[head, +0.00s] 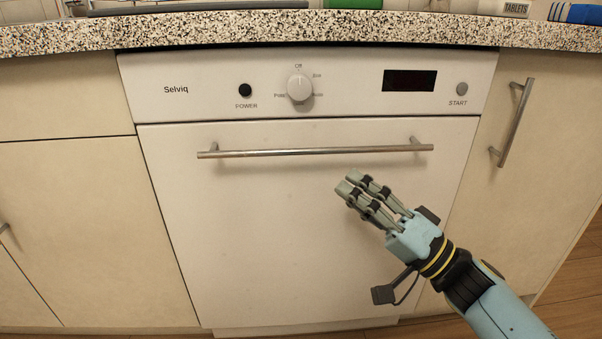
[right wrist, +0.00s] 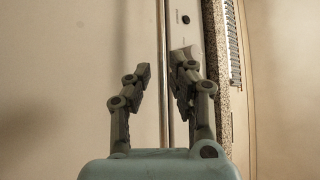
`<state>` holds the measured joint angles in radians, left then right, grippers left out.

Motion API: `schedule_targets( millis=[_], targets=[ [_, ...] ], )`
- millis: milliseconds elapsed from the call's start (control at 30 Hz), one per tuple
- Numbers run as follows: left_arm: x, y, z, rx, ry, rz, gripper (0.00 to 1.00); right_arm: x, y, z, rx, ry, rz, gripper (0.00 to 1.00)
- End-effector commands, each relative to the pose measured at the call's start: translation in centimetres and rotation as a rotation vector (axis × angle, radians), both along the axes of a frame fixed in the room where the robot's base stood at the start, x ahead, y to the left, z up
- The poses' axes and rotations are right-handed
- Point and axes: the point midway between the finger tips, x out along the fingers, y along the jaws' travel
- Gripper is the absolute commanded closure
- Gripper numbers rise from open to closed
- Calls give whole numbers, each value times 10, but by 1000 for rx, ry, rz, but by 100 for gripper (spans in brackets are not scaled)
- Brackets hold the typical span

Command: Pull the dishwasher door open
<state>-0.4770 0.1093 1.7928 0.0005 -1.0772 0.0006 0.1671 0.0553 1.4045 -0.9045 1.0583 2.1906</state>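The white dishwasher door (head: 265,235) is closed, flush below its control panel (head: 215,88). A horizontal metal bar handle (head: 300,152) spans the upper part of the door. My right gripper (head: 352,182) is in front of the door, just below the right half of the handle in the head view. In the right wrist view its fingers (right wrist: 164,76) are spread apart with nothing gripped. There the handle (right wrist: 163,35) runs upright in line with the gap between them; contact does not show. My left gripper is not in view.
A speckled countertop (head: 330,27) runs above the dishwasher, with several items along its back. A cabinet with an upright handle (head: 513,120) stands to the right, and drawers and cabinets (head: 70,225) to the left. The area before the left half of the door is clear.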

Motion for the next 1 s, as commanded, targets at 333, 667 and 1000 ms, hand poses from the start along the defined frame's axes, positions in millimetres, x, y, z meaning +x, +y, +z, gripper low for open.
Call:
schedule_targets(
  millis=[333, 667, 1000],
  targets=[
    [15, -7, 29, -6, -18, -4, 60, 35, 42, 23, 4, -2, -2, 79],
    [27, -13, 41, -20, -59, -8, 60, 61, 72, 41, 2, 0, -2, 79],
    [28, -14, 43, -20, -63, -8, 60, 62, 74, 43, 1, 1, -3, 82]
  ],
)
